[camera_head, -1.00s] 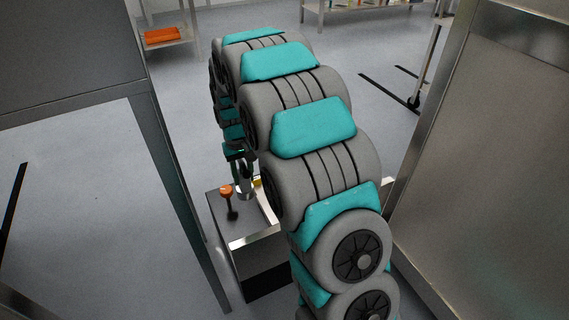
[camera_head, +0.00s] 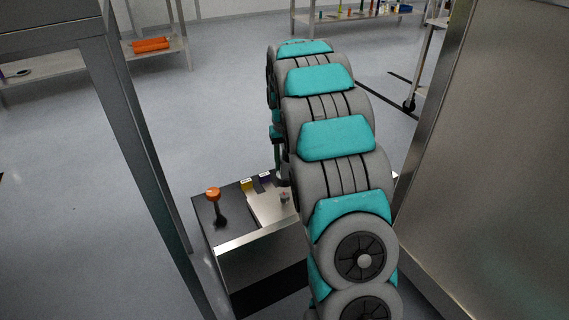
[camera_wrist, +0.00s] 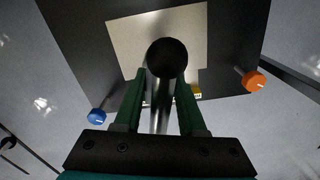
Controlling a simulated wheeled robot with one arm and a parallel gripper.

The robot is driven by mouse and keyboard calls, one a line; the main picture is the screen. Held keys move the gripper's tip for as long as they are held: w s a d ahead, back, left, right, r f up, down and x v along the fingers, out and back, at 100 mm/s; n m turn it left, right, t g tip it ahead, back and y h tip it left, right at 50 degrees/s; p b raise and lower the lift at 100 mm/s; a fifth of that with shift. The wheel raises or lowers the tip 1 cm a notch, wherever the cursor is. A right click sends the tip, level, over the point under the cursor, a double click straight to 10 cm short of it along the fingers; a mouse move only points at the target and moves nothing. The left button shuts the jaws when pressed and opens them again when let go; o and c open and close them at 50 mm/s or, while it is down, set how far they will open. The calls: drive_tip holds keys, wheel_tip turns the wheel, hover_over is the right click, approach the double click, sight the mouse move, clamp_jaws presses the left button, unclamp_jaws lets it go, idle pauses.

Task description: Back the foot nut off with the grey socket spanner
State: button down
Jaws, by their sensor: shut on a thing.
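My gripper (camera_wrist: 161,84) shows in the wrist view, with its two green fingers shut on the grey socket spanner (camera_wrist: 161,112). The spanner's shaft runs away from me between the fingers to a dark round end (camera_wrist: 167,57). That end appears in front of a pale plate (camera_wrist: 125,35) on a dark-topped stand. In the head view my arm hides most of the gripper and the spanner. A small metallic piece (camera_head: 284,197) stands on the plate beside my arm; I cannot tell if it is the foot nut. No nut shows clearly in the wrist view.
The stand (camera_head: 232,208) carries an orange-topped knob (camera_head: 213,193) and a yellow tag (camera_head: 246,184). A blue knob (camera_wrist: 97,116) shows in the wrist view. A metal post (camera_head: 150,150) rises at left; a large metal panel (camera_head: 480,150) is close at right.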

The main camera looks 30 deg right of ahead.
drive_tip(key=shift+r, duration=0.15)
hover_over(285, 195)
drive_tip(key=shift+a+f, duration=0.1)
drive_tip(key=shift+f, duration=4)
drive_tip(key=shift+n, duration=0.3)
drive_tip(key=shift+n+p, duration=1)
drive_tip(key=shift+n, duration=2.4)
drive_tip(key=shift+n+p, duration=1.1)
drive_tip(key=shift+n, duration=1.6)
drive_tip(key=shift+r+p, duration=1)
drive_tip(key=shift+r, duration=2.45)
